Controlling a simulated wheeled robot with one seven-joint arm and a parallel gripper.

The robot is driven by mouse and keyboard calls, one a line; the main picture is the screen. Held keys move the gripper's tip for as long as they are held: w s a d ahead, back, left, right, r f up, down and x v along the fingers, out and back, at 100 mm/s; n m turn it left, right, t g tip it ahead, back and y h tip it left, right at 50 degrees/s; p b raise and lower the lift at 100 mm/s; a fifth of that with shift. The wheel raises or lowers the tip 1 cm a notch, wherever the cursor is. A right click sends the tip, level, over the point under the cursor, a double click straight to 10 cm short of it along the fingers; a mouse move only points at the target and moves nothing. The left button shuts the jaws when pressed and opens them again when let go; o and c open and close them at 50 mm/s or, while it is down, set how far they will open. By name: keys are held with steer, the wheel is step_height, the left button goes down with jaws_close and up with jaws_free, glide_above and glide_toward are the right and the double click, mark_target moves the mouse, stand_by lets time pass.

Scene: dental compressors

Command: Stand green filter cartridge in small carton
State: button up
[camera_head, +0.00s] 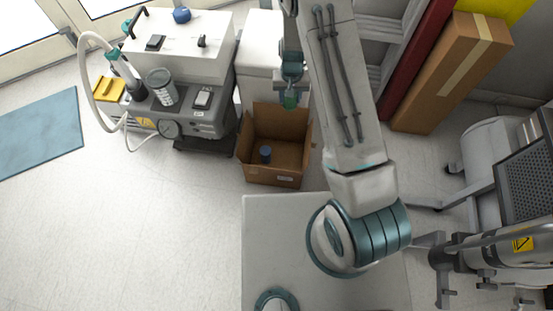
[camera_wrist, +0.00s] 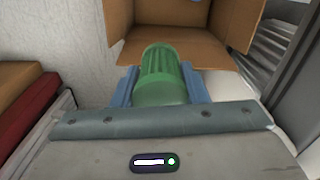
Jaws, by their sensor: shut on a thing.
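The green filter cartridge (camera_wrist: 163,75) is a ribbed green cylinder held between the blue fingers of my gripper (camera_wrist: 165,88) in the wrist view. In the head view my gripper (camera_head: 290,97) hangs over the back part of the open small carton (camera_head: 274,179), and only a little of the green cartridge shows at its tip. The carton (camera_wrist: 122,17) also shows beyond the cartridge in the wrist view, with its brown flaps open. A small dark blue cylinder (camera_head: 265,154) stands inside the carton. I cannot tell how high the cartridge is above the carton floor.
A grey and white compressor (camera_head: 190,110) with a hose stands left of the carton. A white box (camera_head: 258,60) is behind the carton. A tall taped carton (camera_head: 450,75) leans at the right.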

steer(key=s+a+f+m, duration=0.1)
steer(key=s+f, duration=0.3)
steer(key=f, duration=0.8)
steer(key=b, duration=0.3)
glide_above(287, 162)
steer(key=shift+m, duration=0.3)
steer(key=shift+f, duration=8.45)
steer(key=shift+f, duration=0.1)
steer(key=o, duration=0.6)
steer(key=shift+b, duration=0.3)
steer(key=o, duration=0.4)
